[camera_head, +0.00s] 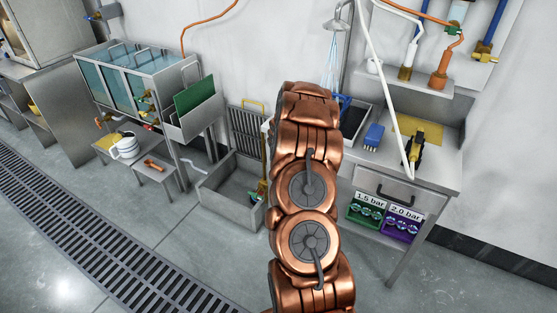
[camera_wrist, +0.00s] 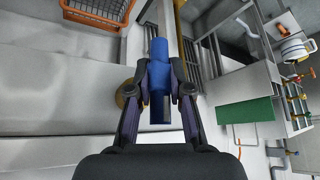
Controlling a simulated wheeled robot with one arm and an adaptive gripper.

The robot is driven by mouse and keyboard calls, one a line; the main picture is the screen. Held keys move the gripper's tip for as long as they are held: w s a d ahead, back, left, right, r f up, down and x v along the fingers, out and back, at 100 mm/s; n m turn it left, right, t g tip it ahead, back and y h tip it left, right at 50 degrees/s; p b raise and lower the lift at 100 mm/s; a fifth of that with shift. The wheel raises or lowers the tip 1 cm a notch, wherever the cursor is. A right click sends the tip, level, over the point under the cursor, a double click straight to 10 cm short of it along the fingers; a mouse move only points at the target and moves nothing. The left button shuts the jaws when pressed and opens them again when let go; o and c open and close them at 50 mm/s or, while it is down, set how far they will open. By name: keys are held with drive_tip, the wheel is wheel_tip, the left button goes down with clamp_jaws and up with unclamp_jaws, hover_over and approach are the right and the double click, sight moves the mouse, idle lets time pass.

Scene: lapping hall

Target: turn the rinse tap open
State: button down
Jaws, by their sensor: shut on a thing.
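In the wrist view a blue handle (camera_wrist: 158,52), which I take to be the rinse tap's, stands between my gripper's (camera_wrist: 159,82) two dark fingers. The fingers are closed on it from both sides. A round brass part (camera_wrist: 122,97) shows partly behind the left finger. The rest of the tap body is hidden by my gripper. In the head view my copper-coloured arm covers the gripper, and a bit of blue (camera_head: 344,102) shows at the arm's right edge. Above it a shower head (camera_head: 337,24) has thin pale-blue streaks below it, which look like running water.
A steel bench (camera_head: 430,172) stands to the right of my arm, with a blue block (camera_head: 373,136) and a pale hose (camera_head: 383,80). Green (camera_head: 364,213) and purple (camera_head: 401,226) bins sit beneath it. A floor basin (camera_head: 228,204) lies left of my arm.

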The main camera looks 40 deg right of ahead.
drive_tip(key=shift+g, duration=0.4)
drive_tip(key=c, duration=1.1)
unclamp_jaws()
drive_tip(key=v, duration=1.2)
drive_tip(key=shift+a, duration=0.15)
